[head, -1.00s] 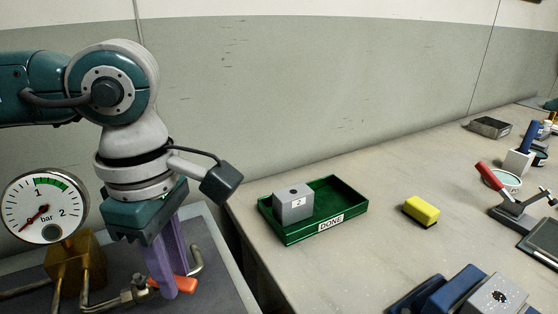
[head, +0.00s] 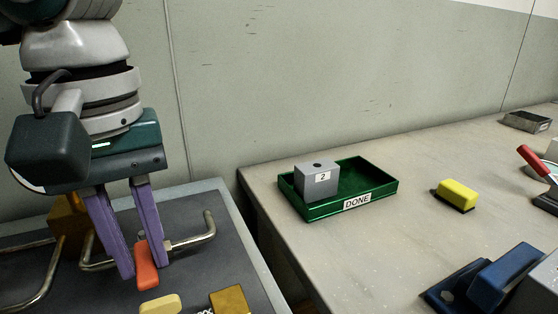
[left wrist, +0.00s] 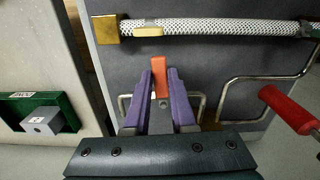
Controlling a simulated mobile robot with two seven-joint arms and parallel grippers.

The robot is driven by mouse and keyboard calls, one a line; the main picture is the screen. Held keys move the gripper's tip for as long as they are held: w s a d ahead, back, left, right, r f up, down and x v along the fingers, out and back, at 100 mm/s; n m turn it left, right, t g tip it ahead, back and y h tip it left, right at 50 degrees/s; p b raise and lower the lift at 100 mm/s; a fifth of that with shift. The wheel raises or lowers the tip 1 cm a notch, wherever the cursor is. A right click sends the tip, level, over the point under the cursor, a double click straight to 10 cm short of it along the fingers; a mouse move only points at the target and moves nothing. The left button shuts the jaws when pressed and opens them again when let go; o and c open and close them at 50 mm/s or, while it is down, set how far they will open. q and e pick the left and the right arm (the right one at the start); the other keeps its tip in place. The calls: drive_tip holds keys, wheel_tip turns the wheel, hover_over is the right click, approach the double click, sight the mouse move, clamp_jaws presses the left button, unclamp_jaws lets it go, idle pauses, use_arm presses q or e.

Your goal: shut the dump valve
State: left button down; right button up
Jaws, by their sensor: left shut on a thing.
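The dump valve's orange lever handle (head: 147,273) sits low over the dark panel, beside a bent metal pipe (head: 195,236). It points toward the front of the head view. My left gripper (head: 143,268) has its purple fingers down on either side of the handle and is shut on it. In the left wrist view the orange handle (left wrist: 157,62) sticks out between the two fingertips (left wrist: 160,85). The valve body is mostly hidden behind the fingers. My right gripper is not in view.
A green DONE tray (head: 325,208) holding a grey block labelled 2 (head: 317,182) stands on the bench. A yellow sponge-like block (head: 457,195) lies to its right. A braided hose (left wrist: 220,27) and a red handle (left wrist: 288,108) show in the left wrist view.

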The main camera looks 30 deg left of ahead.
sight(137, 267)
use_arm(q)
drive_tip(key=shift+s+a+m+b, duration=0.1)
drive_tip(key=shift+s+m+b, duration=0.1)
drive_tip(key=shift+m+b, duration=0.15)
idle(0.3)
drive_tip(key=c, duration=0.7)
unclamp_jaws()
drive_tip(key=shift+c, duration=0.2)
wheel_tip(137, 267, up, 10)
drive_tip(key=p, duration=0.1)
drive_tip(key=shift+s, duration=0.15)
